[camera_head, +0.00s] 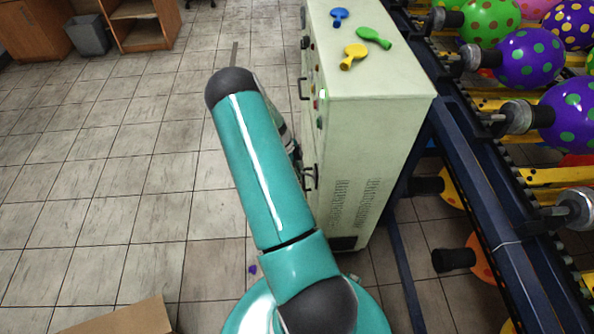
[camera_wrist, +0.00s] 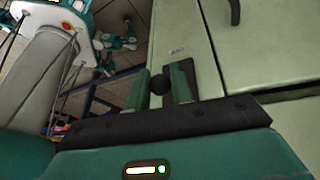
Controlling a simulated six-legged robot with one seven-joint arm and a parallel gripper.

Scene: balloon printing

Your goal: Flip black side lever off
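In the wrist view the two fingers of my gripper (camera_wrist: 165,84) stand a short gap apart, pointing along the pale cabinet side. A small round black knob (camera_wrist: 160,84) shows in the gap and fills most of it. It looks like the end of the black side lever; its shaft is hidden. I cannot tell whether the fingers touch it or it lies beyond them. In the head view my teal arm reaches to the left side of the cream cabinet (camera_head: 375,120) and hides my gripper and the lever.
Blue (camera_head: 339,16), green (camera_head: 373,38) and yellow (camera_head: 353,55) balloons lie flat on the cabinet top. A dark door handle (camera_head: 311,177) sticks out from the cabinet's left side. A balloon conveyor (camera_head: 450,100) stands at the right. The tiled floor at left is mostly clear.

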